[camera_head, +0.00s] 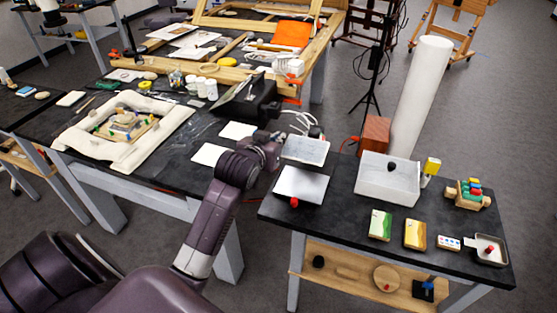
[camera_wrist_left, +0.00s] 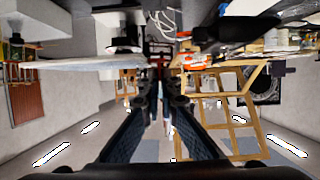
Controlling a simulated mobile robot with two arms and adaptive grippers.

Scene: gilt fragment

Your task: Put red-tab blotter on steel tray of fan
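A pale grey-white square sheet with a red tab (camera_head: 301,185) at its near edge, apparently the red-tab blotter, is at the left end of the right-hand table. Behind it is a pale metallic plate (camera_head: 306,151), possibly the steel tray; I cannot make out a fan under it. My left gripper (camera_head: 276,147) is just left of this plate. In the left wrist view, the dark fingers (camera_wrist_left: 164,85) have a gap between their tips, and nothing is clearly held. A thin pale flat edge (camera_wrist_left: 90,62) lies beside them; I cannot tell whether it touches. My right gripper is not in view.
The right-hand table also holds a white open box (camera_head: 386,192), two coloured cards and a small pan (camera_head: 490,250). On the left table are white sheets (camera_head: 210,153) and a black device (camera_head: 248,100) close behind my gripper. A white column (camera_head: 420,95) stands behind.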

